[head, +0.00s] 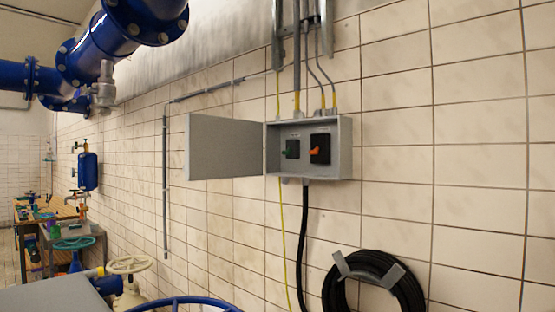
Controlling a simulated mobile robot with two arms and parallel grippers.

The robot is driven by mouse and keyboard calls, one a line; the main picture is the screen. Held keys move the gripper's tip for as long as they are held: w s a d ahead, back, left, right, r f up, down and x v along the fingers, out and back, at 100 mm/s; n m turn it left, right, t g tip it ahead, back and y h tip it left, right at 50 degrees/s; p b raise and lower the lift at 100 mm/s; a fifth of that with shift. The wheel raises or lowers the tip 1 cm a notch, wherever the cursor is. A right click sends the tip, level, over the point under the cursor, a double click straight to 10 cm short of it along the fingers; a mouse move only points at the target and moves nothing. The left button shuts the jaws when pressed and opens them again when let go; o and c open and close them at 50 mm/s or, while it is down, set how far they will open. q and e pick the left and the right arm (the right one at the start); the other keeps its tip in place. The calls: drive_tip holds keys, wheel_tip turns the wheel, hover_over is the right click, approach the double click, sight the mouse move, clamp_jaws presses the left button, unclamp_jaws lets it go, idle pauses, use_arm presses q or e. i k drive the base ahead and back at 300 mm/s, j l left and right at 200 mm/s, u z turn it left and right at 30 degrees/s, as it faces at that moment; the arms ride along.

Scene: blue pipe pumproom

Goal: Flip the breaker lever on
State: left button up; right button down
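A grey breaker box (340,168) is mounted on the tiled wall, right of the picture's middle. Its door (225,148) stands open to the left. Inside, a black switch block with an orange lever (315,150) sits on the right. A smaller dark block with a green part (291,149) sits to its left. The orange lever looks roughly sideways; whether that is on or off I cannot tell. Neither of my grippers shows in the head view.
A coiled black hose (375,287) hangs on the wall below the box. Blue pipes (115,38) run overhead at the left. A blue handwheel (182,302) and a cream handwheel (130,265) stand at the bottom. A cluttered workbench (43,213) is far left. The space before the box looks clear.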

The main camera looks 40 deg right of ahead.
sight(314, 151)
drive_tip(key=i+l, duration=0.1)
drive_tip(key=l, duration=0.8)
drive_tip(key=i+l+u, duration=0.15)
drive_tip(key=l, duration=0.75)
drive_tip(key=k+j, duration=0.05)
drive_tip(key=k, duration=0.05)
